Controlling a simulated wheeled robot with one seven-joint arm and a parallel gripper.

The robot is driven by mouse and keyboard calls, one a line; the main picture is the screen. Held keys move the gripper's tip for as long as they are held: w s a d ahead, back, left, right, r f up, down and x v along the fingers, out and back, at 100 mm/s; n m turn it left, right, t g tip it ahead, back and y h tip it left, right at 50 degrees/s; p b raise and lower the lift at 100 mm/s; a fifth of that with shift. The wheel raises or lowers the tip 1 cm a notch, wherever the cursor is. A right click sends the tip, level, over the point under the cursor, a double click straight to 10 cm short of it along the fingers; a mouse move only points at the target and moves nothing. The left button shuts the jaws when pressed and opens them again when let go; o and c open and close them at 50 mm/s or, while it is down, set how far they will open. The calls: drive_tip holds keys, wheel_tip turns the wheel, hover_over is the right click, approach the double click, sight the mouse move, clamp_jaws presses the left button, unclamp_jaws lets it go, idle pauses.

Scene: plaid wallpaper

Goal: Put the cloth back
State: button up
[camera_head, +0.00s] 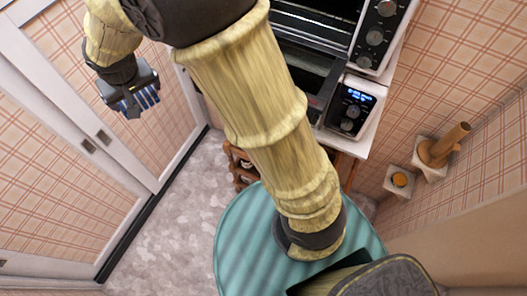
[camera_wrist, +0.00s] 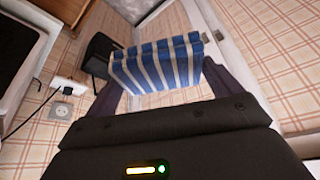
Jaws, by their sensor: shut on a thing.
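A blue-and-white striped cloth (camera_wrist: 158,66) is between the fingers of my gripper (camera_wrist: 165,85) in the wrist view. The gripper is shut on it and holds it up in the air. In the head view my gripper (camera_head: 143,101) is at the upper left, in front of the plaid wall and white door frames. Only a small blue-and-white part of the cloth (camera_head: 147,98) shows there between the fingers. The place where the cloth belongs cannot be told from these frames.
Ovens or microwaves (camera_head: 352,108) stand stacked on a white-topped wooden cart (camera_head: 358,146) at upper right. A teal striped round surface (camera_head: 240,240) is at the bottom centre. Wall shelves (camera_head: 428,160) hold small items at right. Grey floor (camera_head: 180,225) is clear at lower left. A wall socket (camera_wrist: 62,110) shows.

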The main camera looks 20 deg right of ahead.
drive_tip(key=s+d+f+m+h+b, duration=0.1)
drive_tip(key=d+f+m+b, duration=0.3)
drive_tip(key=d+f+b, duration=0.4)
drive_tip(key=s+d+f+m+g+h+b, duration=0.1)
drive_tip(key=d+f+b, duration=0.6)
drive_tip(key=f+b, duration=1)
drive_tip(key=s+d+f+m+h+b, duration=0.2)
drive_tip(key=d+f+m+b, duration=0.6)
drive_tip(key=f, duration=2.2)
drive_tip(key=s+b, duration=0.2)
drive_tip(key=b, duration=0.3)
drive_tip(key=shift+s+d+f+g+h+b, duration=0.3)
drive_tip(key=shift+d+g, duration=0.05)
drive_tip(key=shift+g, duration=0.05)
drive_tip(key=w+d+b, duration=0.1)
drive_tip(key=w+d, duration=0.2)
drive_tip(key=d, duration=0.1)
drive_tip(key=w+d+b, duration=0.1)
drive_tip(key=w+d, duration=0.2)
drive_tip(key=d, duration=0.2)
drive_tip(key=w+d+b, duration=0.1)
drive_tip(key=w+d, duration=0.3)
drive_tip(key=shift+d, duration=0.35)
drive_tip(key=shift+w+d, duration=0.2)
drive_tip(key=shift+d, duration=0.05)
drive_tip(key=shift+w+d+f+b, duration=0.15)
drive_tip(key=shift+f+b, duration=0.65)
drive_tip(key=shift+f, duration=0.95)
drive_tip(key=shift+f, duration=0.15)
